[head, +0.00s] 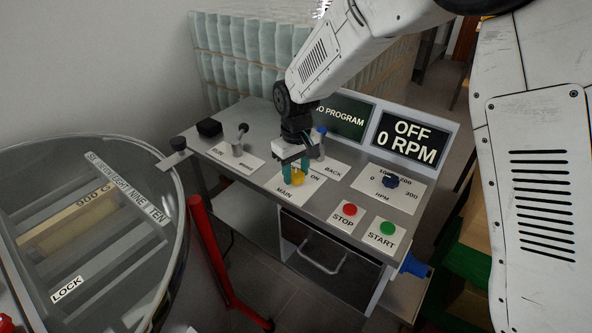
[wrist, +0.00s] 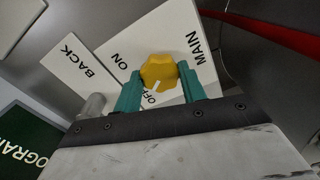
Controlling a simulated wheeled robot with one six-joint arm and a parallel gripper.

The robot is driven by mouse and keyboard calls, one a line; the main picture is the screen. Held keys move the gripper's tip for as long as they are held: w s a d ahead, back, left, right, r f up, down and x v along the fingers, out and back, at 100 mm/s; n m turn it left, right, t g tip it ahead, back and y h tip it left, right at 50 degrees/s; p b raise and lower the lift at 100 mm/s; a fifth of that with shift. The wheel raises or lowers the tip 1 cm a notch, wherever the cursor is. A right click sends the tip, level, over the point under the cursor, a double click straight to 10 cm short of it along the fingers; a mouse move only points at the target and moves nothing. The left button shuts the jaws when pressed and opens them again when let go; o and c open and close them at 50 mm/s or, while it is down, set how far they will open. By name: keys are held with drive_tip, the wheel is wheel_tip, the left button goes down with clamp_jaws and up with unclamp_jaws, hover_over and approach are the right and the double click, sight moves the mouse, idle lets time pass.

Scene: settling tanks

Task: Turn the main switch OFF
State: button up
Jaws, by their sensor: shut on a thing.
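The main switch is a yellow knob (head: 298,178) on a white plate (head: 314,190) marked MAIN, ON and OFF, on the grey console. In the wrist view the knob (wrist: 159,71) sits between my gripper's two teal fingers, which are shut on its sides. Its white pointer line points toward the OFF mark, which is partly hidden by a finger. My gripper (head: 295,173) reaches down from above and hides part of the plate in the head view. The display (head: 409,139) reads OFF, 0 RPM.
The console also carries a red STOP button (head: 349,209), a green START button (head: 387,228), a dark blue RPM knob (head: 391,181) and a BACK plate (head: 334,170) with a lever. A second lever (head: 240,138) stands at left. A clear-lidded round tank (head: 95,230) stands left, beside a red post (head: 215,255).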

sight(296, 174)
idle(0.4)
drive_tip(key=o, duration=1)
wheel_tip(296, 174, up, 8)
drive_tip(key=shift+f, duration=0.1)
drive_tip(key=s+d+r+m, duration=0.2)
drive_tip(key=s+d+r, duration=0.2)
drive_tip(key=s+d, duration=0.4)
drive_tip(key=s+d+r+m+t, duration=0.1)
drive_tip(key=s+d+r+m, duration=0.2)
drive_tip(key=s+d, duration=0.6)
drive_tip(key=s+d+r+m, duration=0.2)
drive_tip(key=s+d+r, duration=0.2)
drive_tip(key=s+d, duration=0.5)
drive_tip(key=shift+s+d+r+m, duration=0.15)
drive_tip(key=shift+s+r, duration=0.05)
drive_tip(key=shift+s, duration=1.35)
drive_tip(key=shift+s+d+r+m, duration=0.1)
drive_tip(key=shift+s+r+m, duration=0.05)
drive_tip(key=shift+s, duration=1.4)
